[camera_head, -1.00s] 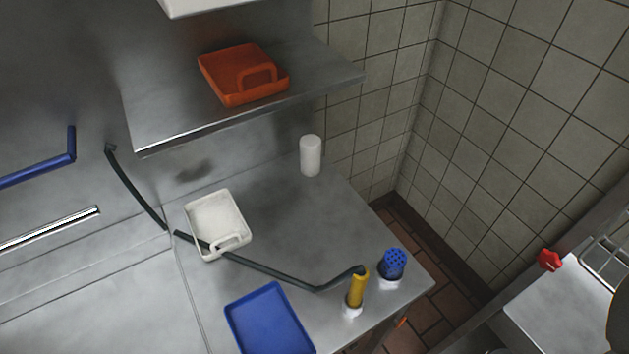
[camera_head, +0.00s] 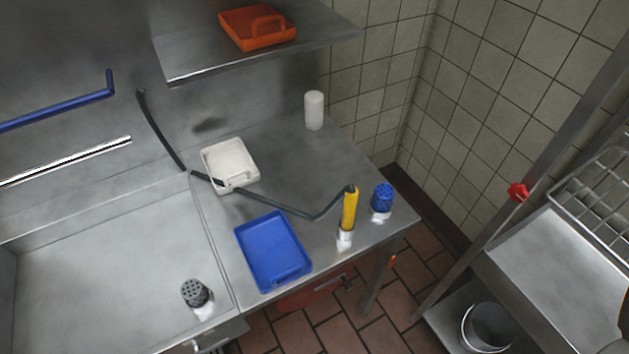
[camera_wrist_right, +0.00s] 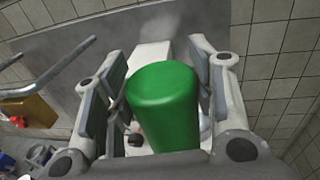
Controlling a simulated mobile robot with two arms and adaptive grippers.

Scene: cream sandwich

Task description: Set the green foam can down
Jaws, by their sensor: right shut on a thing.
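The green foam can (camera_wrist_right: 165,95) fills the middle of the right wrist view. My right gripper (camera_wrist_right: 163,98) is shut on it, with one finger on each side. The can's lower part is hidden behind the gripper body. In the head view neither the green can nor my right gripper shows. My left gripper is not in view.
The steel counter (camera_head: 290,150) holds a white tray (camera_head: 230,165), a blue tray (camera_head: 272,250), a white cylinder (camera_head: 314,110), a yellow-handled item (camera_head: 349,208) and a blue-topped shaker (camera_head: 382,197). A grey-topped shaker (camera_head: 195,293) stands at left. An orange tray (camera_head: 258,28) sits on the shelf.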

